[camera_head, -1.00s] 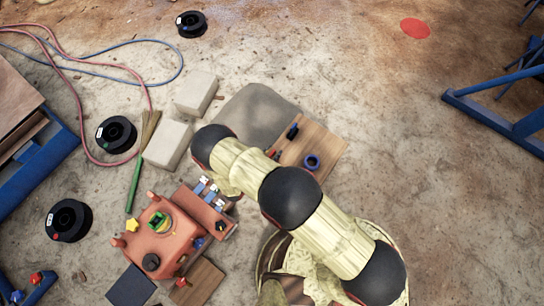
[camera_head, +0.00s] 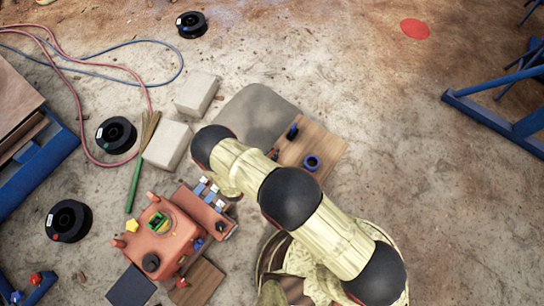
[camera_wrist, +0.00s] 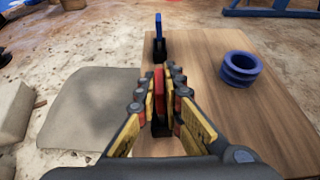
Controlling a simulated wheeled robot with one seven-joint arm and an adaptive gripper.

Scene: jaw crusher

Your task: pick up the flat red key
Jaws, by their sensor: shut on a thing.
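The flat red key (camera_wrist: 159,92) stands on edge between my gripper's fingers in the wrist view. My gripper (camera_wrist: 166,80) is shut on it, just above the wooden board (camera_wrist: 215,120). A dark part shows below the key between the fingers; I cannot tell whether the key still touches it.
A blue ring (camera_wrist: 240,68) lies on the board to the right. A blue upright piece in a black holder (camera_wrist: 159,48) stands farther back. A grey mat (camera_wrist: 90,110) lies left of the board. The orange machine (camera_head: 165,235) and pale blocks (camera_head: 167,144) are left in the head view.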

